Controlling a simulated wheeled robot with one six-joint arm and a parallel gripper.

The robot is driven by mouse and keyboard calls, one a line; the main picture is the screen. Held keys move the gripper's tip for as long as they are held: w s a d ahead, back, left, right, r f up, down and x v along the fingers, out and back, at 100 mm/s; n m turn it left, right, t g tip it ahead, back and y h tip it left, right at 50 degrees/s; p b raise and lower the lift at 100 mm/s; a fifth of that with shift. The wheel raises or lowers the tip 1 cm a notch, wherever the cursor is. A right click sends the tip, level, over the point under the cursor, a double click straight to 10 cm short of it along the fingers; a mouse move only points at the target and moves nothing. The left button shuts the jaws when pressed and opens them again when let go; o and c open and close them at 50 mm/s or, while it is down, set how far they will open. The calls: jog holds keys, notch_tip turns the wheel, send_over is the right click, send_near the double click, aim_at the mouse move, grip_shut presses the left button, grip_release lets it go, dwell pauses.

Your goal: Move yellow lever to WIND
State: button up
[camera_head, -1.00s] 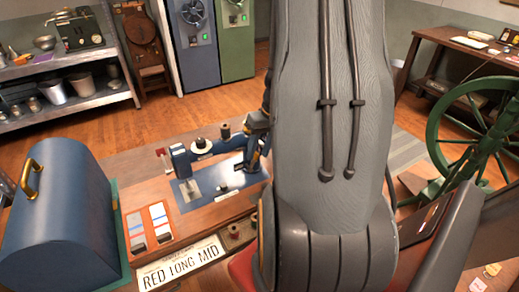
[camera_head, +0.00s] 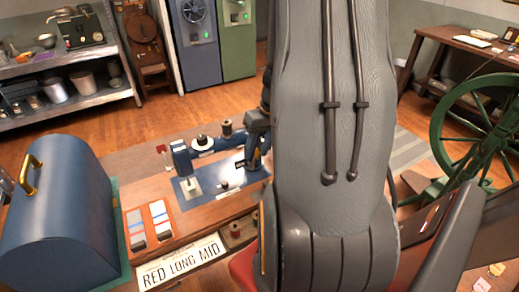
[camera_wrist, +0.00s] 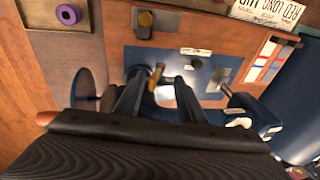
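The yellow lever (camera_wrist: 155,76) is a short upright piece in the wrist view, on the blue machine base (camera_wrist: 140,58). My gripper (camera_wrist: 158,84) is open, with one dark finger on each side of the lever. I cannot tell whether either finger touches it. Small white labels (camera_wrist: 194,51) sit on the base, but I cannot read WIND. In the head view the blue machine (camera_head: 190,185) stands on the wooden bench; my arm hides its right side and the yellow lever cannot be made out.
A blue domed case with a brass handle (camera_head: 58,215) stands at the left. A card reading RED LONG MID (camera_head: 180,262) and striped sample cards (camera_head: 160,220) lie before the machine. A green spinning wheel (camera_head: 480,125) is at the right. A purple spool (camera_wrist: 68,14) sits in a tray.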

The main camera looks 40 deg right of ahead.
jog(key=shift+a, duration=0.2)
jog(key=a, duration=0.1)
jog(key=a+b, duration=0.1)
jog(key=w+a+b, duration=0.1)
jog(key=a, duration=0.1)
jog(key=shift+f, duration=0.35)
dwell(0.6)
jog(key=shift+d, duration=0.15)
jog(key=shift+s+d+r, duration=0.15)
jog(key=shift+d, duration=0.1)
dwell(0.5)
jog(key=p+v, duration=0.5)
jog(key=v, duration=0.3)
jog(key=shift+p, duration=0.4)
